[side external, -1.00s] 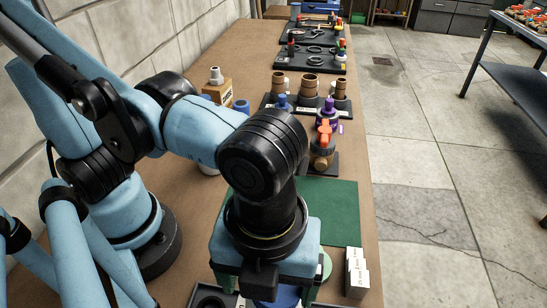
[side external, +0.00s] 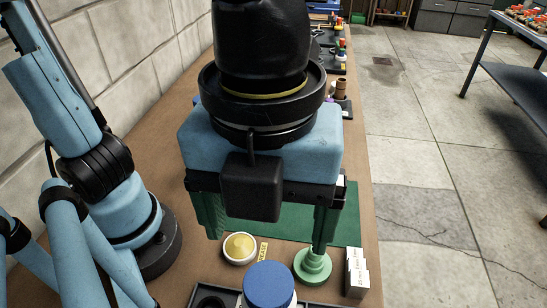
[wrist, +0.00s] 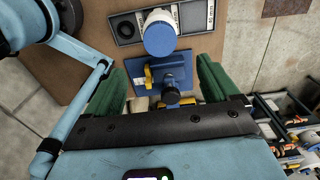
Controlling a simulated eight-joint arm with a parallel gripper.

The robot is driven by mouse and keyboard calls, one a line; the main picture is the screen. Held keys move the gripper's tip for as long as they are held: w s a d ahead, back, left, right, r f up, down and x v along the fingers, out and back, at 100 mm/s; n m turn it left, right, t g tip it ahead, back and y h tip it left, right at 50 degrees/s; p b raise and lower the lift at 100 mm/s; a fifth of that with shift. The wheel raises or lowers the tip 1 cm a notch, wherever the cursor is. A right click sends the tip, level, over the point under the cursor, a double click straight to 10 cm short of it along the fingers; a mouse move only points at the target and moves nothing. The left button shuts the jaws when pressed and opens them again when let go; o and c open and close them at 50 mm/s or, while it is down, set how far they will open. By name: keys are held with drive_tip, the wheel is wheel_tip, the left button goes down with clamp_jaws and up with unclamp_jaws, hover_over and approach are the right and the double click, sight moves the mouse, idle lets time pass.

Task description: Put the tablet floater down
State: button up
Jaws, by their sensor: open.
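I take the blue-topped white cylinder (side external: 269,283) to be the tablet floater. It is near the bottom edge of the side view, and it also shows at the top of the wrist view (wrist: 160,34). It stands upright at a dark tray (side external: 208,300) with round wells; its base is hidden, so I cannot tell how it is seated. My gripper (side external: 267,242) is above the bench, with its green fingers spread wide and nothing held between them. In the side view the floater appears just below and in front of the fingers, apart from them.
A yellow-filled white dish (side external: 239,247) and a green stemmed piece (side external: 312,265) are near the fingers. White boxes (side external: 356,279) stand at the right bench edge. A green mat (side external: 342,222) lies behind. A blue item (wrist: 160,74) shows below the floater in the wrist view.

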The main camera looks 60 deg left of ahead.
drive_tip(key=w+a+f+n+t, duration=0.2)
drive_tip(key=w+a+n, duration=0.3)
drive_tip(key=a+n, duration=0.3)
drive_tip(key=w+a+f+n+t, duration=0.2)
drive_tip(key=w+a+f+n, duration=0.3)
drive_tip(key=a+n, duration=0.4)
drive_tip(key=w+a+f+n+t, duration=0.3)
drive_tip(key=w+a+n, duration=0.3)
drive_tip(key=a+n, duration=0.2)
drive_tip(key=shift+w+a+f+n, duration=0.2)
drive_tip(key=shift+f+n, duration=0.2)
drive_tip(key=shift+n, duration=0.5)
drive_tip(key=shift+d, duration=0.1)
